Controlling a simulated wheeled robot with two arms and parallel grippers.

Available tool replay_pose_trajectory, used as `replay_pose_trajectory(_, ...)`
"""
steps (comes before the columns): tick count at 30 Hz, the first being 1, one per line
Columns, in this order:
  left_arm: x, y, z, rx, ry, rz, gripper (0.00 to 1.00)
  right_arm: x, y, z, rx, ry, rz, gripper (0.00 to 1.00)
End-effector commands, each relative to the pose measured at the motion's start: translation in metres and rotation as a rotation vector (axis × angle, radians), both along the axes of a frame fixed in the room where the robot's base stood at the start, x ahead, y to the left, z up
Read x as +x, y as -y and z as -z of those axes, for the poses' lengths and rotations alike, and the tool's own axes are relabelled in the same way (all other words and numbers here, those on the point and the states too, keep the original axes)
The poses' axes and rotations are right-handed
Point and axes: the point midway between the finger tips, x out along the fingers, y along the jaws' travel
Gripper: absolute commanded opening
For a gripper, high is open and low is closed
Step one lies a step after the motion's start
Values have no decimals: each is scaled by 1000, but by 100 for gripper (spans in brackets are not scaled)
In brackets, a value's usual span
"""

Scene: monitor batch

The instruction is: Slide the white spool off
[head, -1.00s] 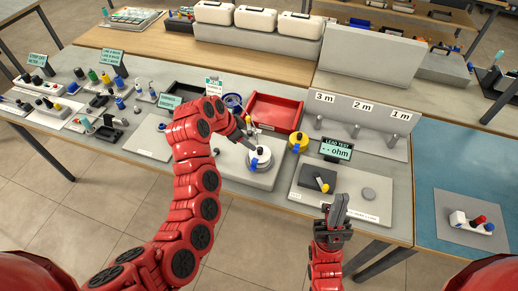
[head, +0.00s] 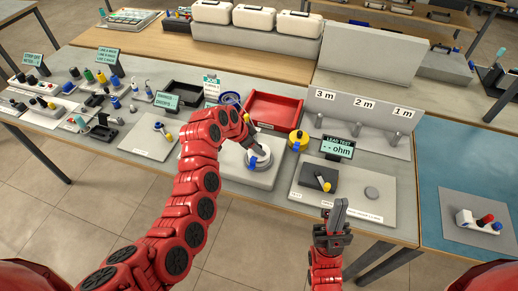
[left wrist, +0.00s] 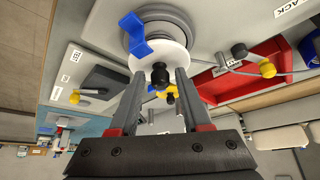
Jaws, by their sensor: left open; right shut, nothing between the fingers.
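The white spool (head: 263,162) sits on a grey block (head: 248,179) in the middle of the table, with a blue clip (head: 252,161) on its near side. In the left wrist view the spool's white face (left wrist: 172,57) is straight ahead, with a black knob (left wrist: 160,74) at its centre and the blue clip (left wrist: 134,36) beside it. My left gripper (left wrist: 160,82) is open, its fingertips on either side of the knob and close to the spool; I cannot tell if they touch. My right gripper (head: 338,207) is shut and empty near the table's front edge.
A red tray (head: 275,108) lies behind the spool. A yellow spool (head: 298,139) stands to its right. A lead test display (head: 337,147) and pegs marked 1 m to 3 m (head: 357,128) are further right. Small connectors and stands crowd the left.

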Motion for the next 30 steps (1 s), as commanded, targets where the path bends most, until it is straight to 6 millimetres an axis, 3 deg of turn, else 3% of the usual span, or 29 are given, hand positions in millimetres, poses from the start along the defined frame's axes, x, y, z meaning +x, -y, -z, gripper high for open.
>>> replay_pose_trajectory(1, 0, 0, 0, 0, 0, 0, 44, 0, 0, 0, 0, 0, 0, 0)
replay_pose_trajectory(6, 0, 0, 0, 0, 0, 0, 13, 0, 0, 0, 0, 0, 0, 0)
replay_pose_trajectory(9, 0, 0, 0, 1, -1, 0, 0, 0, 0, 0, 0, 0, 0, 0)
replay_pose_trajectory(30, 0, 0, -11, 1, 1, 0, 0, 0, 0, -1, 0, 0, 0, 0)
